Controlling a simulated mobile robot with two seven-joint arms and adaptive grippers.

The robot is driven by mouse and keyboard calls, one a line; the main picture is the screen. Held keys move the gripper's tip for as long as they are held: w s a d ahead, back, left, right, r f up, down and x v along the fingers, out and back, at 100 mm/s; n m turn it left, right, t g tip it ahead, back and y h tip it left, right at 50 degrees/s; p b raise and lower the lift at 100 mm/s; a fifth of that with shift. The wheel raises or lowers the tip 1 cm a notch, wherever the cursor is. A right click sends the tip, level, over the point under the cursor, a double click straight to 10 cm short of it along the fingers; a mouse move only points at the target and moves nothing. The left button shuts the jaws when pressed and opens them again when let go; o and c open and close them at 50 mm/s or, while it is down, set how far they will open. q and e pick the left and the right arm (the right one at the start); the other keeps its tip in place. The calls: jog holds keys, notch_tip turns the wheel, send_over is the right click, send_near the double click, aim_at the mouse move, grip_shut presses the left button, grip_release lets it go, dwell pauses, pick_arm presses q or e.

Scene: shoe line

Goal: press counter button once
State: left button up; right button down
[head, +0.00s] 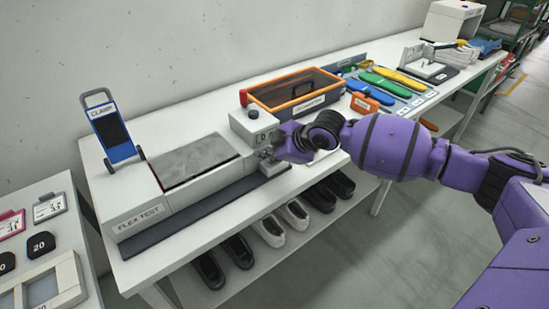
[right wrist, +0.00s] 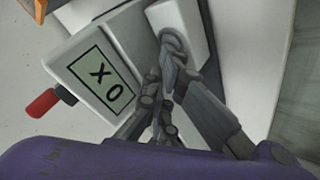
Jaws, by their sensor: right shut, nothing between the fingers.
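The counter is a pale box (head: 251,122) at the right end of the flex test machine (head: 200,165). In the right wrist view its greenish display (right wrist: 103,80) shows what looks like "X0", turned sideways. A round grey button (right wrist: 173,37) sits on a small white block (right wrist: 192,22) beside the display. My right gripper (head: 265,157) is shut and empty in front of the counter. In the right wrist view its fingertips (right wrist: 169,67) overlap the button's lower edge; I cannot tell whether they touch it. My left gripper is not in view.
A red knob (head: 243,97) sticks up from the counter box and shows in the right wrist view (right wrist: 42,103). An orange-rimmed bin (head: 296,90) stands just behind. A blue stand (head: 108,125) is at the left. Several shoes (head: 268,230) lie on the shelf below.

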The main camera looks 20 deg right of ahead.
aim_at(260, 134)
jog(key=shift+d+f, duration=0.1)
jog(key=shift+d, duration=0.05)
jog(key=shift+w+r+p, duration=0.2)
jog(key=shift+w+r, duration=0.05)
jog(key=shift+r, duration=0.35)
jog(key=shift+w+r+p, duration=0.15)
jog(key=shift+w+r, duration=0.1)
jog(key=shift+r, duration=0.3)
jog(key=shift+w+r, duration=0.2)
jog(key=shift+r, duration=0.05)
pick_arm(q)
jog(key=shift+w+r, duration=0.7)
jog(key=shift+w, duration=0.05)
pick_arm(e)
jog(key=shift+r, duration=0.2)
jog(key=shift+r+p, duration=1.15)
jog(key=shift+r, duration=1.4)
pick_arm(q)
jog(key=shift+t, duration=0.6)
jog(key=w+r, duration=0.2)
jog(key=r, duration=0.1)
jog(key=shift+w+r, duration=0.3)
pick_arm(e)
jog(key=shift+s+f, duration=0.1)
jog(key=shift+f, duration=0.2)
